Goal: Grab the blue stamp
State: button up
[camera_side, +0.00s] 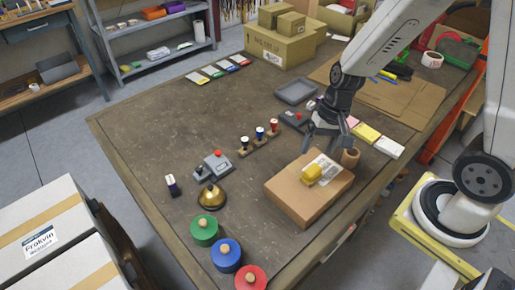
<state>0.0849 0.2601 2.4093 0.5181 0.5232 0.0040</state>
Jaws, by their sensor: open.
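A small blue stamp (260,133) stands upright in a wooden stamp rack (260,146), between a black stamp (245,143) and a red stamp (274,127). My gripper (320,147) is to the right of the rack, pointing down above the far part of a cardboard box. It is open, with nothing seen between its fingers, and apart from the blue stamp. A larger round blue piece with a wooden knob (226,257) stands at the table's front edge, between similar green (204,233) and red (250,280) ones.
The cardboard box (292,198) with a yellow item (312,174) lies right of the rack. A tape roll (350,158) stands by it. A grey device (213,167) and brass bell (211,197) stand left. A grey tray (295,90) lies behind.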

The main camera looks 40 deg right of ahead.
jog(key=w+a+f+m+y, duration=0.2)
jog(key=w+f+m+y, duration=0.2)
jog(key=m, duration=0.3)
jog(key=m+t+h, duration=0.1)
jog(key=m+t, duration=1.1)
jog(key=m, duration=0.5)
send_near(260, 133)
jog(key=w+f, duration=0.2)
jog(key=w, duration=0.1)
jog(key=shift+d, duration=0.2)
jog(key=shift+x, duration=1.3)
jog(key=shift+a, duration=0.1)
jog(key=shift+x, duration=2.6)
jog(key=shift+c, duration=0.2)
grip_shut()
